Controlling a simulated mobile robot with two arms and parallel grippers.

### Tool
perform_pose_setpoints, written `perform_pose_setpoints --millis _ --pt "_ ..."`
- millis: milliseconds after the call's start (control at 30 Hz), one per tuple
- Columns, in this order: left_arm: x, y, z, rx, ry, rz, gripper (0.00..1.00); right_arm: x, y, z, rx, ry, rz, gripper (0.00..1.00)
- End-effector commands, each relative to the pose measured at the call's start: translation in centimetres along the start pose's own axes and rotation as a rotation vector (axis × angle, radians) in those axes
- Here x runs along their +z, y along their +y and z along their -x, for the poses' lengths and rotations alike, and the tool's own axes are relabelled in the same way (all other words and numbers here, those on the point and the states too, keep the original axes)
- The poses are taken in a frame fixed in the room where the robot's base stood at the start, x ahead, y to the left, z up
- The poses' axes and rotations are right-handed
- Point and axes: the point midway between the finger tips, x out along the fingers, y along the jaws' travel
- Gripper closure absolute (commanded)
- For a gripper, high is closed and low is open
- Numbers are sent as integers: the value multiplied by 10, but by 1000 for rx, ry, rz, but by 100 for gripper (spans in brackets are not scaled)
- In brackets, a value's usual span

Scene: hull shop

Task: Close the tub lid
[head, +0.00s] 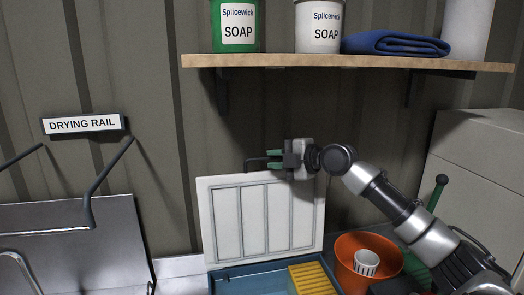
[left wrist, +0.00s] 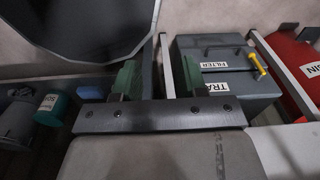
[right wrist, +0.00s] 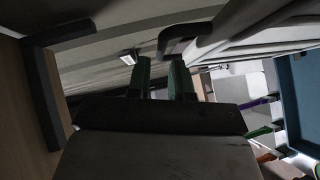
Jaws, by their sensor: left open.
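The tub lid (head: 262,215) is a white ribbed panel standing upright behind the blue tub (head: 250,281) in the head view. A dark bar handle (head: 258,160) is at its top edge. The handle (right wrist: 178,40) also runs out ahead of the fingers in the right wrist view. A yellow ribbed item (head: 312,279) sits in the tub. My left gripper (left wrist: 155,80) is outside the head view; its wrist view shows it open and empty.
An orange bucket (head: 352,246) holding a white cup (head: 367,262) stands right of the tub. A shelf (head: 340,61) with soap containers hangs above. Left are a metal panel (head: 70,245) and drying rail hooks (head: 90,200). The left wrist view shows a dark labelled box (left wrist: 222,80).

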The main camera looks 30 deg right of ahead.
Motion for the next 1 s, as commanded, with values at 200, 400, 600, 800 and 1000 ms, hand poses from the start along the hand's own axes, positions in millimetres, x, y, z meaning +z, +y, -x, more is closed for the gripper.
perform_pose_setpoints --millis 200,400,600,800,1000 --pt "-6 -1 20 -1 7 0 57 -1 3 -32 -1 1 -1 79" --pt "-24 -3 22 -4 35 0 57 0 0 -42 0 -1 1 79" --pt "-22 -3 22 -4 33 0 57 0 -1 -43 -1 -1 1 79" --pt "-16 -2 22 -3 24 0 57 0 -1 -43 -1 -1 0 100" --pt "-15 -2 22 -2 21 0 57 0 -1 -42 -1 0 0 100"
